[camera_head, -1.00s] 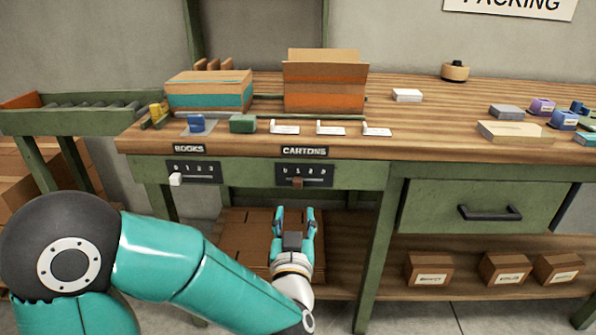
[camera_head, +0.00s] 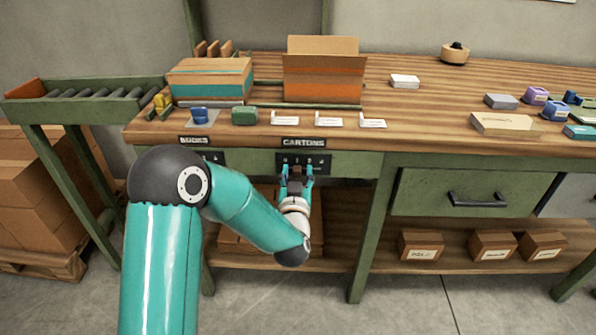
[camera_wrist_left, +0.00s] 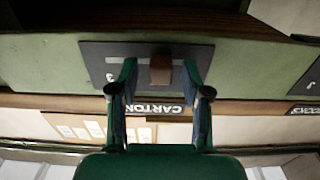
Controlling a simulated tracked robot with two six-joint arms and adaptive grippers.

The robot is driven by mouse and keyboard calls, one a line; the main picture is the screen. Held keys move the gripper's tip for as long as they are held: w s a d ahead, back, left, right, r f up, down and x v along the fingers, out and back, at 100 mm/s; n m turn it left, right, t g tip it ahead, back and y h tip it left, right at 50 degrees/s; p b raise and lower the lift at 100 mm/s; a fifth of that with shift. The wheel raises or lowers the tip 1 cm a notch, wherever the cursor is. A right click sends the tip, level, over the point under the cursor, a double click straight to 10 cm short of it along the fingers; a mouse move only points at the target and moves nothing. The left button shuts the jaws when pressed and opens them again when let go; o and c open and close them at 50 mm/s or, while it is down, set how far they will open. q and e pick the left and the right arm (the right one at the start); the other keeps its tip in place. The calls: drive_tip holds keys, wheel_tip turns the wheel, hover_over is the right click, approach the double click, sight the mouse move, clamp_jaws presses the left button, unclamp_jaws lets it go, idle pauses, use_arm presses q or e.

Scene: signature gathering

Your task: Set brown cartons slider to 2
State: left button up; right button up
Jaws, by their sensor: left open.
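The cartons slider panel (camera_head: 320,160) is a dark plate under the CARTONS label (camera_head: 303,143) on the bench front. In the left wrist view, which is upside down, the panel (camera_wrist_left: 95,60) shows the brown slider knob (camera_wrist_left: 161,70) near its middle. My left gripper (camera_head: 297,172) is open at the panel. In the left wrist view its fingers (camera_wrist_left: 160,78) stand on both sides of the knob, with gaps visible. A 3 shows beside the left finger; the digits nearest the knob are hidden, so its exact setting is unclear. My right gripper is not in view.
The books panel (camera_head: 215,157) is partly hidden by my left arm. A green drawer (camera_head: 430,190) with a dark handle (camera_head: 478,200) is to the right. Small cartons (camera_head: 420,246) stand on the lower shelf. The bench top (camera_head: 390,118) holds boxes and white cards.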

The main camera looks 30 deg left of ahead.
use_arm(q)
clamp_jaws()
idle(0.3)
